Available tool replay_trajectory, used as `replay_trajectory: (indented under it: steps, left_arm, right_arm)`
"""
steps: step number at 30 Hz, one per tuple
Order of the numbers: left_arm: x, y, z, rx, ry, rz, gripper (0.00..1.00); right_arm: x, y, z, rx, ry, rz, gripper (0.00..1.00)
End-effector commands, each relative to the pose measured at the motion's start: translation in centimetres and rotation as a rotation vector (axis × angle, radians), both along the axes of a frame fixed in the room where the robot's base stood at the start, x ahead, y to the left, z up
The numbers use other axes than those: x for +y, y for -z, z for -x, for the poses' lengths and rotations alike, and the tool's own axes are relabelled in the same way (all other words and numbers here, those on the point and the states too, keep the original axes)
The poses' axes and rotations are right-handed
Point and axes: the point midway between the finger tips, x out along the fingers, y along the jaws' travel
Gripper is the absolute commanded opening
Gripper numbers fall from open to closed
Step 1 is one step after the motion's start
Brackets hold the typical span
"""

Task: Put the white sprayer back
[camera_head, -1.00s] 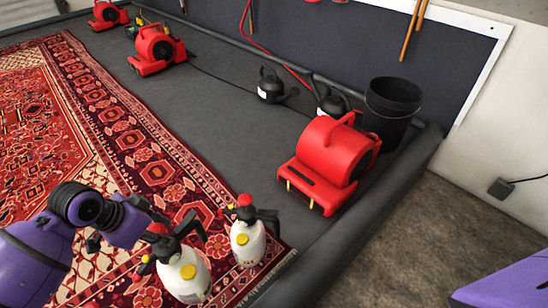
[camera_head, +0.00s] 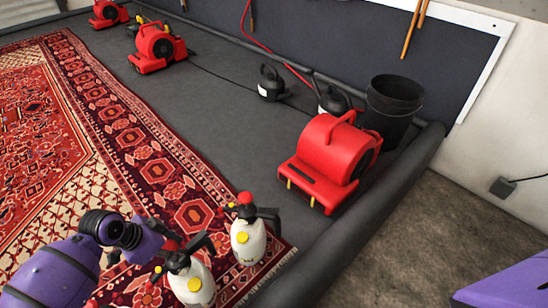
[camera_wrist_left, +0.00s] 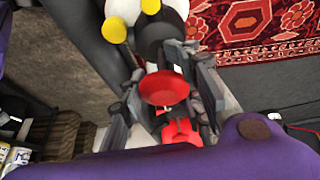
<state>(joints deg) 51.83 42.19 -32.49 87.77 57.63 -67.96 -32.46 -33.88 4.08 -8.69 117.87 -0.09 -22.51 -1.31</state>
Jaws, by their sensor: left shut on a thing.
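Two white sprayers with red tops and yellow caps show at the lower middle of the head view. My left gripper (camera_head: 180,246) is shut on the nearer white sprayer (camera_head: 193,284), at its black top. In the left wrist view its fingers (camera_wrist_left: 172,70) close around the black neck by a red knob (camera_wrist_left: 160,88), with the white body (camera_wrist_left: 168,12) beyond. I cannot tell whether this sprayer's base touches the rug (camera_head: 160,150). The other white sprayer (camera_head: 247,242) stands upright just right of it, near the rug's corner. My right gripper is out of view.
A red blower (camera_head: 325,160) stands on the dark floor behind the sprayers. Behind it are a black bucket (camera_head: 393,100) and dark sprayers (camera_head: 271,85). A padded dark rim (camera_head: 345,245) borders the pit on the right.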

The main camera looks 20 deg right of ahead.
Motion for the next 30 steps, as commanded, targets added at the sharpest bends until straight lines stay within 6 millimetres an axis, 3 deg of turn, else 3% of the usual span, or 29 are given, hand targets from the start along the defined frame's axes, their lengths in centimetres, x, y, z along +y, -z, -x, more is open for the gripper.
replay_trajectory:
  steps: [5, 14, 15, 20, 30]
  left_arm:
    - [-0.1, 1.7, -0.2, -0.004, -0.001, 0.004, 0.0]
    - [-0.2, 1.8, -0.2, -0.005, 0.0, 0.004, 0.0]
    - [0.0, 2.2, 0.0, 0.0, 0.0, 0.0, 0.31]
    - [0.0, 2.1, 0.0, 0.0, 0.0, 0.0, 0.51]
    - [0.0, 2.0, 0.0, 0.0, 0.0, 0.0, 0.51]
  right_arm:
    - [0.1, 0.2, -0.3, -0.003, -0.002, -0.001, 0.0]
    - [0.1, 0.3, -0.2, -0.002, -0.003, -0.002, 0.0]
    - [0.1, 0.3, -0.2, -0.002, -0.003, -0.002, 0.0]
    - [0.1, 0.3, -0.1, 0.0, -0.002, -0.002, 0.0]
    - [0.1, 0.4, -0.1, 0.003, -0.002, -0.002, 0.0]
